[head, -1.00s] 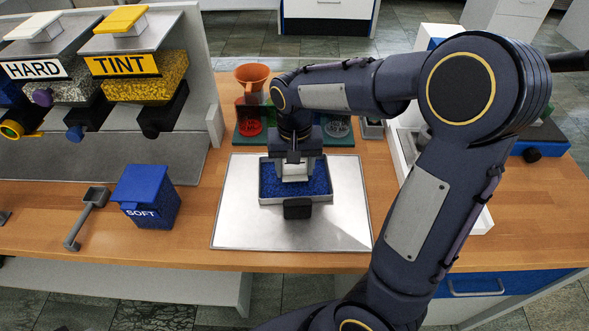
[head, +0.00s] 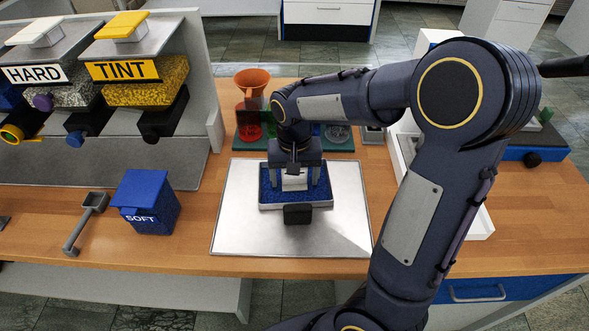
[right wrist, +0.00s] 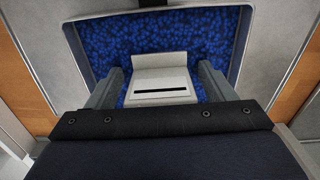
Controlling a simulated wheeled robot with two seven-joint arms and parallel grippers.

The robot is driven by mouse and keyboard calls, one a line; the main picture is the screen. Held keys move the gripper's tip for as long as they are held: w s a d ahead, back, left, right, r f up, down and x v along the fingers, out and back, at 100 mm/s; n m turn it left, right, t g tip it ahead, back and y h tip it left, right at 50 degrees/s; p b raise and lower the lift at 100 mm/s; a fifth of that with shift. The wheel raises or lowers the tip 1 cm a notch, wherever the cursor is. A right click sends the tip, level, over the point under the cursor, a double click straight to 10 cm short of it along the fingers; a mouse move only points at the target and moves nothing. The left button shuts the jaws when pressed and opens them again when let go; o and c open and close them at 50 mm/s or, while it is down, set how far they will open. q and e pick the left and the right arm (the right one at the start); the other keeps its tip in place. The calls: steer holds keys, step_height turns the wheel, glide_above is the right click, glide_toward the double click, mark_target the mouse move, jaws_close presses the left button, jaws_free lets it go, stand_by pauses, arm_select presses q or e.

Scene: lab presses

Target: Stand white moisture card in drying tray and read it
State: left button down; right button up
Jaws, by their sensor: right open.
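The white moisture card (head: 294,184) is in the drying tray (head: 296,206), on the blue beads. In the right wrist view the card (right wrist: 160,84) shows a pale face with a dark horizontal bar, and it appears to stand up from the beads. The tray's rim (right wrist: 240,45) also shows there. My right gripper (head: 295,178) is open over the tray, with one finger on each side of the card. In the right wrist view gaps show between the fingers (right wrist: 160,90) and the card. My left gripper is out of view.
The tray sits on a metal plate (head: 236,228) on the wooden bench. A blue SOFT box (head: 148,205) and a grey scoop (head: 86,222) lie to the left. An orange funnel (head: 252,82) and a green rack (head: 340,145) stand behind. HARD and TINT dispensers (head: 145,92) stand at the left.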

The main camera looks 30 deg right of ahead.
mark_target(296, 186)
step_height(296, 186, up, 12)
steer(key=shift+f+p, duration=0.25)
steer(key=shift+p, duration=0.2)
steer(key=shift+r, duration=0.25)
steer(key=s+a+f+n+t+y, duration=0.1)
steer(key=s+a+f+t+y, duration=0.1)
steer(key=s, duration=0.6)
steer(key=s+a+f+n+t+y, duration=0.1)
steer(key=s+a+f+n+t, duration=0.1)
steer(key=s, duration=0.7)
steer(key=shift+a+n+t+y, duration=0.3)
steer(key=shift+a+t+y, duration=0.1)
steer(key=shift+t, duration=0.4)
steer(key=shift+s+f, duration=0.1)
